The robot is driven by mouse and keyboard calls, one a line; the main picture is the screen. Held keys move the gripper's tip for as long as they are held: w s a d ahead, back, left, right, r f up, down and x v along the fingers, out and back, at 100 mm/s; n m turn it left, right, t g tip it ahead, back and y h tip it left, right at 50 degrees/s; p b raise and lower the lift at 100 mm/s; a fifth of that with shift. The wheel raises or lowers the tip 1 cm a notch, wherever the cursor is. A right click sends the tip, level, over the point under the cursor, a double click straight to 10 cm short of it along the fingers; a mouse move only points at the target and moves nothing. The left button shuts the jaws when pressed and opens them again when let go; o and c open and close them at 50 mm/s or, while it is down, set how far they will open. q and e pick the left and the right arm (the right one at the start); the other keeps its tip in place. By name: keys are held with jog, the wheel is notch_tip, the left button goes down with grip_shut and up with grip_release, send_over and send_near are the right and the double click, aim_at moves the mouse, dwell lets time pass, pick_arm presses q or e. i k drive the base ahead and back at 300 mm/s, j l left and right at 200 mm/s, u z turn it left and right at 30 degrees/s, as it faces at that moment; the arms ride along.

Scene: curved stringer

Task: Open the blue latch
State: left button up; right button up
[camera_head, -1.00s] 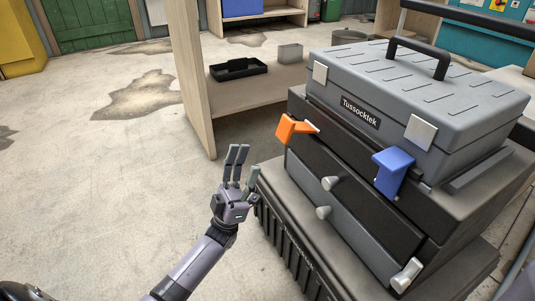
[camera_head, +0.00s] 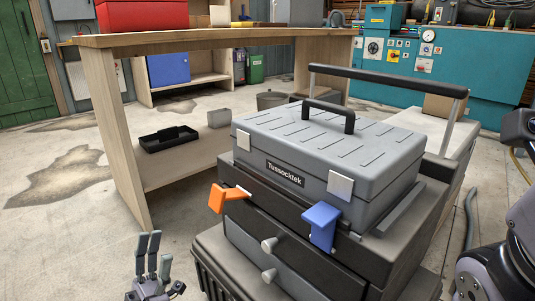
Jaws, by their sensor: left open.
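The blue latch (camera_head: 322,226) is on the front right of the dark toolbox body, just below the grey lid case marked "Tussocktek" (camera_head: 285,172). Its flat top sticks out and a blue plate hangs down from it. An orange latch (camera_head: 228,197) sits on the front left of the same body and sticks out too. My left gripper (camera_head: 156,262) is open and empty at the bottom left, fingers up. It is left of the toolbox and well apart from the blue latch. Part of my right arm shows at the right edge; its gripper is out of the picture.
Drawers with grey knobs (camera_head: 269,245) are below the latches. A pull handle (camera_head: 388,78) rises behind the case. A wooden workbench (camera_head: 118,130) stands behind left, with a black tray (camera_head: 169,138) on its lower shelf. The floor at left is clear.

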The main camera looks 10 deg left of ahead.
aim_at(323, 216)
jog(key=k, duration=1)
